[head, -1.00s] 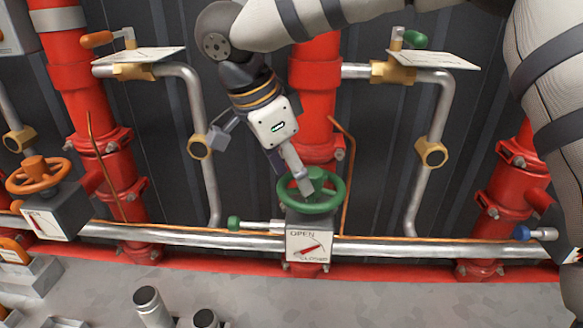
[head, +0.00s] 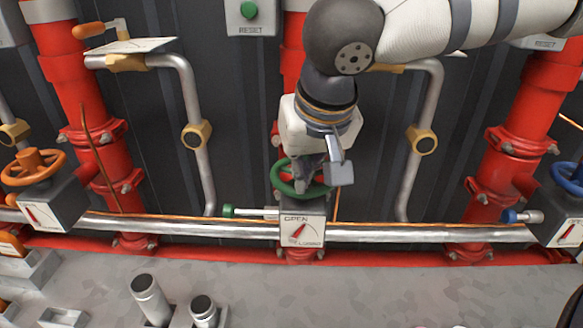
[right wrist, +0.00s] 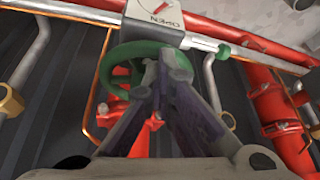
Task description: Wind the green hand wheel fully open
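The green hand wheel (head: 290,187) sits on a grey valve box in front of the middle red pipe. My right gripper (head: 312,178) reaches down onto the wheel from above. In the right wrist view the two fingertips (right wrist: 165,66) come close together at the rim of the wheel (right wrist: 108,72) and look shut on it; the exact contact is partly hidden. The box's white dial plate (head: 303,232) reads OPEN at the top, and its red needle (head: 298,231) points steeply up and slightly right. My left gripper is not in view.
An orange wheel (head: 34,166) is at the left and a blue wheel (head: 570,178) at the right edge. A silver horizontal pipe (head: 400,233) runs past the valve box. A green-capped stub (head: 240,212) lies just left of the box. Grey pipes with brass fittings flank the middle pipe.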

